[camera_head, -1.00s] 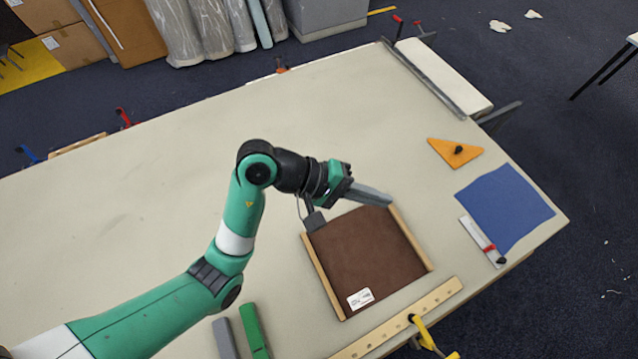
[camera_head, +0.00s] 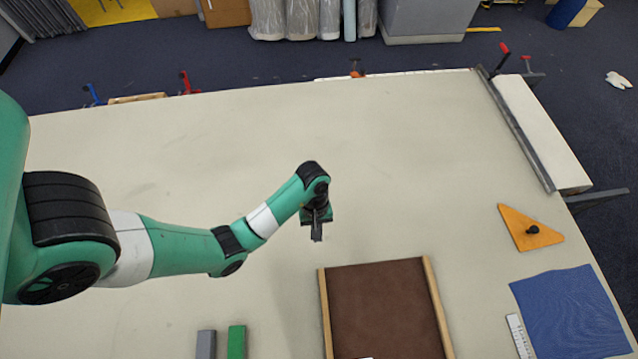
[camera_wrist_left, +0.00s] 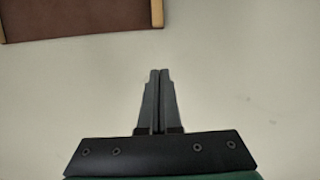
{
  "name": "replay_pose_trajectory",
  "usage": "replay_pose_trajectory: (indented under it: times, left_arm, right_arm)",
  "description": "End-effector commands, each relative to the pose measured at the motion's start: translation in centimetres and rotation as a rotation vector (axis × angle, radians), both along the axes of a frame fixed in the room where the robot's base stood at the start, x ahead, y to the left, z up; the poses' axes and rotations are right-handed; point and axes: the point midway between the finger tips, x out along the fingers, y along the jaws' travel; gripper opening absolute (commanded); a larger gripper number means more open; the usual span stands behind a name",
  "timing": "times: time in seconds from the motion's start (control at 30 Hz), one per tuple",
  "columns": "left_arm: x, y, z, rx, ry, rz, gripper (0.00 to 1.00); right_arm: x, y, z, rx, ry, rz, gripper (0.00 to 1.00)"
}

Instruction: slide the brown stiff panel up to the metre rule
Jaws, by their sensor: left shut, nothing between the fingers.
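The brown stiff panel (camera_head: 385,310) lies flat on the table between two wooden strips, its near end cut off by the head view's bottom edge. Its edge also shows at the top left of the left wrist view (camera_wrist_left: 80,18). My left gripper (camera_head: 317,237) is shut and empty, pointing down beyond the panel's far edge, apart from it. Its fingertips also show together in the left wrist view (camera_wrist_left: 158,76). No metre rule can be made out for certain now; the pale wooden strip seen earlier near the panel's near end is out of frame. My right gripper is not in view.
Wooden strips flank the panel on the left (camera_head: 326,310) and right (camera_head: 437,308). Grey (camera_head: 206,344) and green (camera_head: 236,342) bars lie to its left. An orange triangle (camera_head: 520,222), blue cloth (camera_head: 568,310) and small white ruler (camera_head: 519,337) lie right. The table's middle is clear.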

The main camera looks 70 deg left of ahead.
Motion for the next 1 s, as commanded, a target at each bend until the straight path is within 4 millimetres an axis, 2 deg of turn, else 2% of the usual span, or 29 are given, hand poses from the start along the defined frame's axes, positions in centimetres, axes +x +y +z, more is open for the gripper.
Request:
replay_pose_trajectory:
  times: [0.03, 0.2, 0.23, 0.33, 0.37, 0.4, 0.53, 0.7, 1.0]
  left_arm:
    - [-0.1, -0.3, -2.1, 0.001, 0.001, -0.002, 0.0]
    - [-0.3, -1.3, -5.8, 0.003, -0.001, -0.003, 0.0]
    - [-0.3, -1.5, -6.4, 0.003, -0.001, -0.003, 0.0]
    - [-0.5, -2.1, -7.8, 0.002, 0.003, -0.003, 0.0]
    - [-0.6, -2.4, -8.1, 0.002, 0.004, -0.003, 0.0]
    - [-0.8, -3.3, -6.6, 0.001, 0.003, -0.007, 0.0]
    - [-1.2, -5.1, -6.7, 0.002, 0.003, -0.006, 0.0]
    - [-1.4, -6.0, -7.2, 0.002, 0.001, -0.002, 0.0]
    - [-1.3, -6.1, -7.4, 0.003, -0.001, -0.001, 0.0]
  right_arm:
    - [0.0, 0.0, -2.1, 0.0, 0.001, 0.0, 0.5]
    - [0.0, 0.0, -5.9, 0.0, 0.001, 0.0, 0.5]
    - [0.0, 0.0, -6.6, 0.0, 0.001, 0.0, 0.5]
    - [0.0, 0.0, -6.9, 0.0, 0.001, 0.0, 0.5]
    - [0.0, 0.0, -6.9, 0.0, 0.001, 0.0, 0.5]
    - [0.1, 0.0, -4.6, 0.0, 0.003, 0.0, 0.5]
    - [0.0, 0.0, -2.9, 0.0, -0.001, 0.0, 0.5]
    - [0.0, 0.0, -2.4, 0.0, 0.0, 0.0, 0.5]
    - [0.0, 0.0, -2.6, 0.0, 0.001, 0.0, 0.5]
